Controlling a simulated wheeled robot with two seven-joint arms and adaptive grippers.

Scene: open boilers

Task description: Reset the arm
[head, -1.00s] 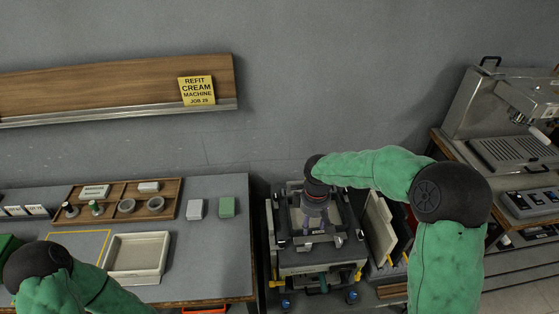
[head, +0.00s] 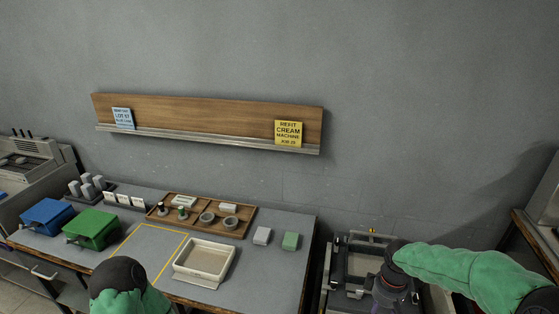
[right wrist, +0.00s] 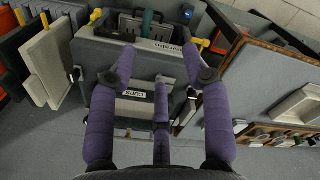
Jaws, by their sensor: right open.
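My right arm, in a green sleeve (head: 470,272), reaches in from the right in the head view. Its gripper (head: 390,296) hangs pointing down over a grey open-topped cart (head: 338,275), partly cut off by the bottom edge. In the right wrist view the purple fingers of the right gripper (right wrist: 160,78) are spread apart with nothing between them. The cart, with a CUPS label (right wrist: 134,94), lies beyond them. My left arm (head: 125,292) shows at the bottom left as a dark joint and green sleeve. Its gripper is out of view.
A wooden wall board (head: 200,118) hangs above. Open wall space lies above the arms.

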